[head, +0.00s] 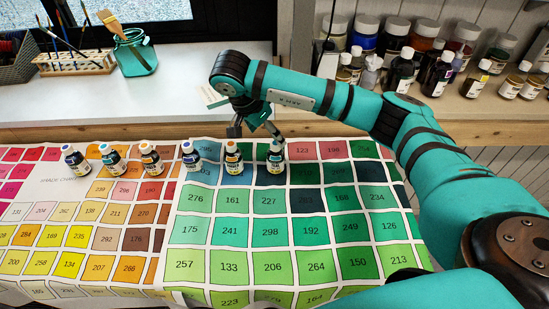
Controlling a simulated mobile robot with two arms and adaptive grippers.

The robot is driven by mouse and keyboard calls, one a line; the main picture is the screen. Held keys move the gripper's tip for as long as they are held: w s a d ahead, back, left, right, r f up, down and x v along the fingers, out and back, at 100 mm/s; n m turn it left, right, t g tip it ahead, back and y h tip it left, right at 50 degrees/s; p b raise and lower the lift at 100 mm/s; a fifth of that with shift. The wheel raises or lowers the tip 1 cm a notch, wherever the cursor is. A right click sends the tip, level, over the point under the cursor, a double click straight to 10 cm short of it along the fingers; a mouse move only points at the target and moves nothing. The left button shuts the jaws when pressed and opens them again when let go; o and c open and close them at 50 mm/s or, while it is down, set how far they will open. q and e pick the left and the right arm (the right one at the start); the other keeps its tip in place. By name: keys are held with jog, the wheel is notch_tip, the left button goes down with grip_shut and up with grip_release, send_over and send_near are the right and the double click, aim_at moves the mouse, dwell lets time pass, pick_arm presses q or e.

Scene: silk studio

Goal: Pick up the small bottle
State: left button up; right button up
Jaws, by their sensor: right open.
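Several small bottles stand upright in a row across the back of the colour-chart cloth. My right gripper (256,131) is open and empty, just behind and above the two rightmost bottles. Its fingers point down; I cannot tell whether one touches the green-capped bottle. My left gripper is out of view.
The printed cloth (172,220) covers the front table. The cloth before the row is clear.

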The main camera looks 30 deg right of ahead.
aim_at(274, 143)
jog(key=p+x, duration=0.1)
jog(key=x, duration=0.5)
jog(key=shift+w+d+f, duration=0.1)
jog(key=shift+w+f, duration=0.1)
jog(key=shift+s+p+x, duration=0.2)
jog(key=shift+p+x, duration=0.45)
jog(key=shift+x, duration=2.25)
jog(key=shift+c, duration=0.4)
jog(key=c, duration=1.3)
